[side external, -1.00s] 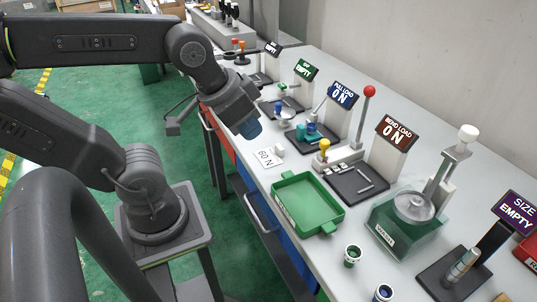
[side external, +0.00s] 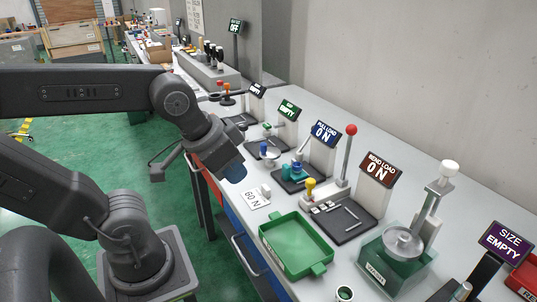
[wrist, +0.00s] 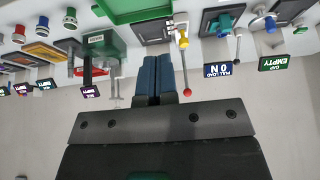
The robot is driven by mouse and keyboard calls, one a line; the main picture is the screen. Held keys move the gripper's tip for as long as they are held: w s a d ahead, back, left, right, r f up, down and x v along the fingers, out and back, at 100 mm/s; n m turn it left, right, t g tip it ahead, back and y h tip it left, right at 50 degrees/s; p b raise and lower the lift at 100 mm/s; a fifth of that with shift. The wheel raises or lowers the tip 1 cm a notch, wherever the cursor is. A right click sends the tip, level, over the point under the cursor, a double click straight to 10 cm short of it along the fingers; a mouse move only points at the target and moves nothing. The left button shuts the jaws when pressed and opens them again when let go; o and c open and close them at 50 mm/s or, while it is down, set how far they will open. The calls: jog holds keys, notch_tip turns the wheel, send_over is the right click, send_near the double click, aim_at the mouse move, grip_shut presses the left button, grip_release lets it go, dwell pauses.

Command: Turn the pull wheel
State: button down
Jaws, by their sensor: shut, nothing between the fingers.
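A white 60 N card (side external: 256,198) lies near my gripper. A green tray (side external: 268,245), a red-ball lever (side external: 351,130), a yellow knob (side external: 310,184) and a bend load sign (side external: 379,170) stand to the right. Other stations continue farther back.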

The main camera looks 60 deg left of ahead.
aim_at(270, 152)
jog(key=c, duration=1.8)
grip_release()
jog(key=shift+c, duration=0.2)
